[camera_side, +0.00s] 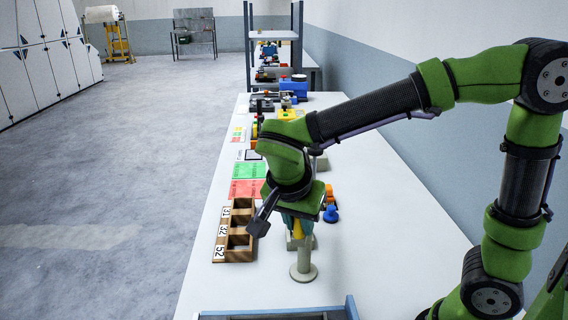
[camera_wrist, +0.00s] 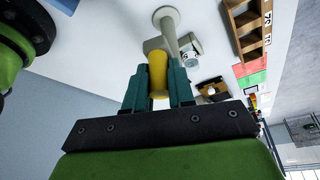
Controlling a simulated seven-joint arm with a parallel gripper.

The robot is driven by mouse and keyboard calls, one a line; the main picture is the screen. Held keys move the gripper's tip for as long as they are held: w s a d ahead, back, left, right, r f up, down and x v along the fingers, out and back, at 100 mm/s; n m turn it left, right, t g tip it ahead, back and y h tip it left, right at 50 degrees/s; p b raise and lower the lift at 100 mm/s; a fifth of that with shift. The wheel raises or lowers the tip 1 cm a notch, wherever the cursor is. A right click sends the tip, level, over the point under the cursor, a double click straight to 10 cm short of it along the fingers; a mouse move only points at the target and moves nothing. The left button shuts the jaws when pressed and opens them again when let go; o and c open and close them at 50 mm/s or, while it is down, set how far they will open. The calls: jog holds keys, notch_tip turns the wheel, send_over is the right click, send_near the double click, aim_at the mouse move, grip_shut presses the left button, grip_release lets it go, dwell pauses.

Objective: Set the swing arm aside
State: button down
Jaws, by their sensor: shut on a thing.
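My gripper (camera_wrist: 158,85) has its teal fingers shut on a yellow grip (camera_wrist: 157,70), one finger on each side of it. The grip appears to belong to the swing arm, whose pale grey post (camera_wrist: 169,22) rises close beside it, with a short grey piece reaching toward the grip. In the side view the post (camera_side: 304,258) stands on a round base on the white table. My gripper (camera_side: 298,222) points down just behind it there, partly hidden by my wrist, and a little of the yellow grip (camera_side: 297,229) shows.
A wooden compartment box (camera_side: 239,256) with number labels stands left of the post. Red (camera_side: 246,189) and green (camera_side: 249,170) mats lie behind it. A blue piece (camera_side: 330,214) is to the right. A blue-grey tray (camera_side: 352,308) is at the front. The table's right side is clear.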

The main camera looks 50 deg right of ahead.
jog(key=w+m+g+y, duration=0.2)
jog(key=w+m+g, duration=0.3)
jog(key=w+m, duration=0.5)
jog(key=shift+w+d+m, duration=0.3)
jog(key=shift+d+m, duration=0.15)
jog(key=shift+m, duration=1.95)
jog(key=shift+d, duration=0.1)
jog(key=c, duration=1)
grip_release()
jog(key=shift+d, duration=0.1)
jog(key=shift+o, duration=0.2)
jog(key=v, duration=0.7)
jog(key=shift+r, duration=0.2)
jog(key=shift+w, duration=0.15)
